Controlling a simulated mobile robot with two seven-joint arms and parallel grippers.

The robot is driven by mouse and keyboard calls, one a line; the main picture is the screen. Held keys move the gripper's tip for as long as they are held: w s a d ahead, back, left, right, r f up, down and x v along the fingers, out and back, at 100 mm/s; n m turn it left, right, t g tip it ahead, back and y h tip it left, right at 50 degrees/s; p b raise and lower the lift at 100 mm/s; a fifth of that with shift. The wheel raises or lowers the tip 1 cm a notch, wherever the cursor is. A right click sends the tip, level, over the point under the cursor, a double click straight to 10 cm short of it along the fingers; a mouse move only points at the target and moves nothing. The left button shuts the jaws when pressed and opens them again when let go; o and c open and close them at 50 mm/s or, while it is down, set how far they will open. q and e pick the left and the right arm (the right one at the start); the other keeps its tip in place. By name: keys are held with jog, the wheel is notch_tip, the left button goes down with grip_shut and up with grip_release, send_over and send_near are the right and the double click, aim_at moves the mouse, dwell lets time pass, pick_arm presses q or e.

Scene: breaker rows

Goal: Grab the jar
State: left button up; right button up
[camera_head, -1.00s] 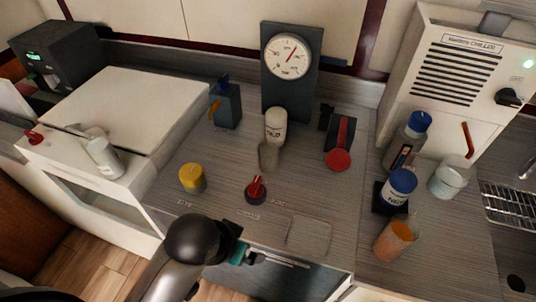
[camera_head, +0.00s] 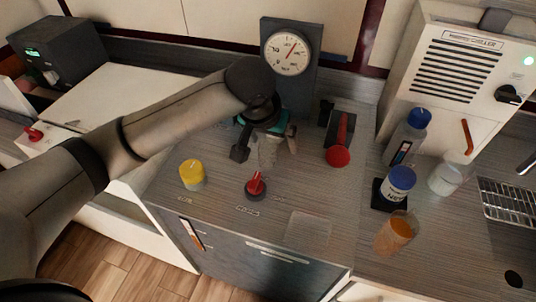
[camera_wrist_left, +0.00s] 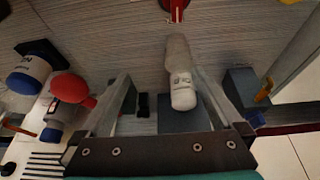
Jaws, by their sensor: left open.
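A pale jar with a white labelled part and a greyer, clear-looking part is on the counter below the gauge. It shows in the left wrist view (camera_wrist_left: 182,88) between my left gripper's fingers. In the head view only its greyish part (camera_head: 268,153) shows; my gripper hides the rest. My left gripper (camera_head: 266,146) is open above the jar, its fingers on either side. In the left wrist view, the left gripper (camera_wrist_left: 163,78) has a visible gap on the jar's left side; contact on the right cannot be told. My right gripper is not in view.
A yellow-lidded jar (camera_head: 192,175) and a red knob (camera_head: 256,187) are in front. A red-ended lever (camera_head: 338,155) is right of my gripper. The gauge stand (camera_head: 304,85) rises behind. Blue-lidded containers (camera_head: 398,186) and an orange-filled beaker (camera_head: 396,233) stand further right.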

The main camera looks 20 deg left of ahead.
pick_arm(q)
jog(key=w+a+r, duration=0.1)
jog(key=a+r, duration=0.1)
jog(key=n+b, duration=0.1)
jog(key=b, duration=0.1)
send_near(269, 149)
jog(key=f, duration=0.1)
jog(key=d+f, duration=0.1)
jog(key=f, duration=0.1)
jog(key=shift+w+d+f+y, duration=0.1)
jog(key=shift+w+d+y, duration=0.1)
jog(key=shift+w+y, duration=0.1)
jog(key=shift+a+b+x, duration=0.1)
jog(key=shift+b+x, duration=0.4)
jog(key=shift+x, duration=0.75)
jog(key=shift+a+b+x, duration=0.15)
jog(key=shift+b+x, duration=0.35)
jog(key=shift+x, duration=0.75)
jog(key=shift+c, duration=0.2)
jog(key=c, duration=1.4)
